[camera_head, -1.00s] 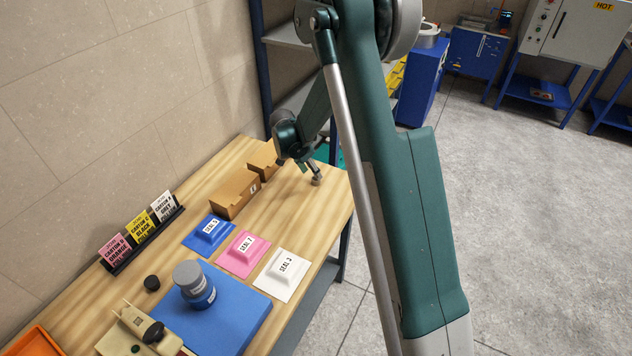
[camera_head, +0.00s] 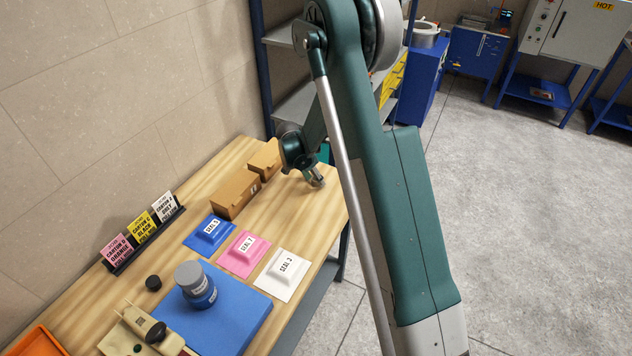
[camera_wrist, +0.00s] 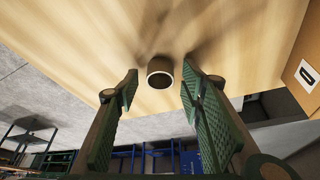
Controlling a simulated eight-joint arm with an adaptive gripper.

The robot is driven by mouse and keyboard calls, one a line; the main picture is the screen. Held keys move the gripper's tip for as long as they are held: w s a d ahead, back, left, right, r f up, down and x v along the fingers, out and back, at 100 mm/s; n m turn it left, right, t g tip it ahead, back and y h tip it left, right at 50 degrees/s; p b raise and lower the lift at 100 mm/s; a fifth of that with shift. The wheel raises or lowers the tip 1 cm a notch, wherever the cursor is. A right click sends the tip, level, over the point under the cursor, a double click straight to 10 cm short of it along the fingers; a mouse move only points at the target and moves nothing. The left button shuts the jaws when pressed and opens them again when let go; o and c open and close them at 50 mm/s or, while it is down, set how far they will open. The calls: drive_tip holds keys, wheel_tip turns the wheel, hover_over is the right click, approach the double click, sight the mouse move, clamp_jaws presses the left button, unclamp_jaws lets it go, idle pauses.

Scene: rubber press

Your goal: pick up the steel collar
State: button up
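The steel collar (camera_wrist: 160,72) is a short, dark-rimmed ring with a pale, hollow-looking end. In the wrist view it stands on the wooden table between the two fingers, with a gap on each side. My gripper (camera_wrist: 160,88) is open, its green ribbed pads on either side of the collar and not touching it. In the head view my gripper (camera_head: 317,181) is low over the table's far right end, and its fingers largely hide the collar there.
Cardboard cartons (camera_head: 236,194) stand left of my gripper. The table's right edge is close to my gripper.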

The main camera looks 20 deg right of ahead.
drive_tip(key=shift+c, duration=0.7)
drive_tip(key=c, duration=0.8)
drive_tip(key=shift+c, duration=0.2)
drive_tip(key=shift+r, duration=0.15)
wheel_tip(320, 180, up, 10)
drive_tip(key=b, duration=0.1)
idle(0.4)
